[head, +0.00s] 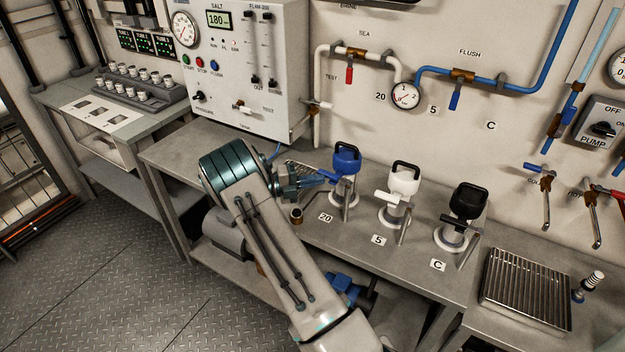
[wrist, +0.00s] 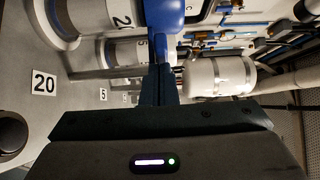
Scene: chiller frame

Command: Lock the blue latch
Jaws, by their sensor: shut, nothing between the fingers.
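The blue-topped canister (head: 346,160) with a black handle stands upright on the bench above the "20" label. Its blue latch (head: 325,173) sticks out to the left, close to my gripper (head: 312,181). In the wrist view the canister's blue part (wrist: 165,14) is at the top. My gripper's dark fingers (wrist: 160,82) are shut and reach up to the blue part. I cannot tell whether they touch the latch, and the fingers hide part of it.
A white canister (head: 403,180) and a black canister (head: 467,202) stand to the right. A small brown cup (head: 296,215) sits near my gripper. A metal grate tray (head: 526,288) is at far right. The control box (head: 245,70) and wall pipes are behind.

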